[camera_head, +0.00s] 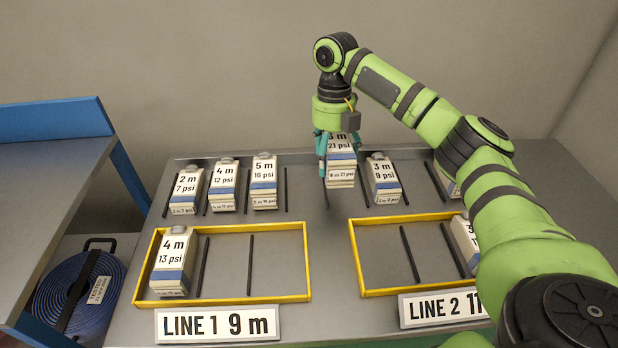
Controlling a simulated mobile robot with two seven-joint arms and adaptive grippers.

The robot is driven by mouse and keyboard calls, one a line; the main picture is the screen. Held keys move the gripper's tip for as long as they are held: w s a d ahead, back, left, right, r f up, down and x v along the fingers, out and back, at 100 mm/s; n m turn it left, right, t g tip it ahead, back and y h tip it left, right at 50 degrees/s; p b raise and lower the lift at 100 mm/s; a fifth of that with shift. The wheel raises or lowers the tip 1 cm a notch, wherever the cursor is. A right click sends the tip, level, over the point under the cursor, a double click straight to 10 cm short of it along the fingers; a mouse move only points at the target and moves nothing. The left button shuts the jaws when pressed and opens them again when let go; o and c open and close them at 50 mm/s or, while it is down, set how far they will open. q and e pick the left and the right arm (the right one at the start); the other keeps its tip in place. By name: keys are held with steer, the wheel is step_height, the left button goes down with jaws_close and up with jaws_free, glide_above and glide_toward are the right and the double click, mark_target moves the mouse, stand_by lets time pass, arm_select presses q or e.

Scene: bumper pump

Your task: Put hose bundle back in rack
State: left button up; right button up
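Several white hose bundles with black lettering and a blue band stand on the grey rack (300,158). My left gripper is not in view.
The back row also holds bundles "2 m 7 psi" (186,190), "4 m 12 psi" (223,186), "5 m 16 psi" (264,183) and "3 m 9 psi" (384,180). The yellow LINE 1 frame (306,262) holds "4 m 13 psi" (173,262); my arm partly covers the LINE 2 frame (354,260).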

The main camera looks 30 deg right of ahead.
steer(key=w+a+f, duration=0.3)
steer(key=w+a, duration=0.1)
steer(key=shift+w+a+f, duration=0.3)
steer(key=shift+w+f, duration=0.05)
steer(key=shift+w, duration=0.05)
steer(key=shift+w+a+f, duration=0.2)
steer(key=shift+w+f, duration=0.05)
steer(key=shift+f, duration=0.05)
step_height(320, 180, down, 3)
steer(key=shift+f+p, duration=0.1)
steer(key=shift+p, duration=0.45)
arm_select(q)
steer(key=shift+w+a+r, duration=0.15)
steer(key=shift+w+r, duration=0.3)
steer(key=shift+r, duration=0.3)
arm_select(e)
steer(key=shift+f, duration=0.35)
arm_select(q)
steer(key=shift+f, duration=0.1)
arm_select(e)
steer(key=shift+f, duration=0.1)
steer(key=o, duration=1.6)
steer(key=shift+s, duration=0.1)
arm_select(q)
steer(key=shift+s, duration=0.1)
